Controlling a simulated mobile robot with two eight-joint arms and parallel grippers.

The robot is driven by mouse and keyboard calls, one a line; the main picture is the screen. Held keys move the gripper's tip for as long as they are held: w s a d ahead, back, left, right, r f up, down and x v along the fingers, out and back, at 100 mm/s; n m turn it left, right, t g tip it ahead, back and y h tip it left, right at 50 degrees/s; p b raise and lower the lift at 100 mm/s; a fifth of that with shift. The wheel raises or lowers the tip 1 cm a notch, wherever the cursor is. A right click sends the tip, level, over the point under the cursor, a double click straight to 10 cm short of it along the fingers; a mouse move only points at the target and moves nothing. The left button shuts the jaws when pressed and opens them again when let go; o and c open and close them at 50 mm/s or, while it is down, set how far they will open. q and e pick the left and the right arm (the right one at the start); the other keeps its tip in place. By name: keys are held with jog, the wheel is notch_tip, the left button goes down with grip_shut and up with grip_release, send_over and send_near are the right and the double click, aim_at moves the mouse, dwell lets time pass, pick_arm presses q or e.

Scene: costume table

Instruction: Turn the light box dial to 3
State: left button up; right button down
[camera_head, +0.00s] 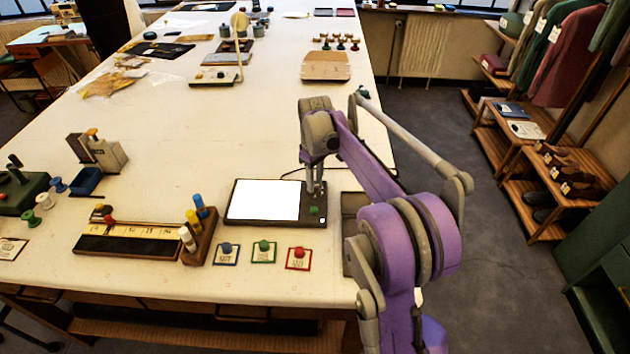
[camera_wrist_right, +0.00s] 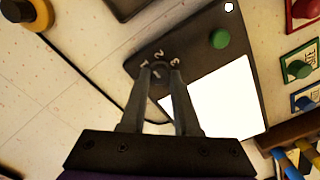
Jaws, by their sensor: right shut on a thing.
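The light box (camera_head: 232,213) is a flat dark box with a glowing white panel, lying near the table's front edge. It also shows in the right wrist view (camera_wrist_right: 232,55), with a green knob (camera_wrist_right: 220,38) at one side. The dial (camera_wrist_right: 160,75) is small and dark, with pale numerals 1, 2 and 3 around it. My right gripper (camera_wrist_right: 159,72) points down over the box's right side and is shut on the dial, a finger on each side. The fingers partly hide the dial, and I cannot tell which numeral it points to. My left gripper is not in view.
Cards with blue (camera_head: 226,247), green (camera_head: 264,245) and red (camera_head: 299,252) knobs lie in front of the box. A wooden rack of coloured bottles (camera_head: 205,235) and a yellow ruler tray (camera_head: 130,250) stand to the left. The table's middle is clear.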

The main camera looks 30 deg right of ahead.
jog(key=m, duration=0.4)
jog(key=shift+m, duration=0.3)
jog(key=m, duration=0.5)
jog(key=shift+m, duration=0.3)
jog(key=m, duration=0.4)
jog(key=shift+m, duration=2.5)
jog(key=c, duration=0.6)
grip_release()
jog(key=shift+c, duration=0.2)
notch_tip(320, 180, up, 11)
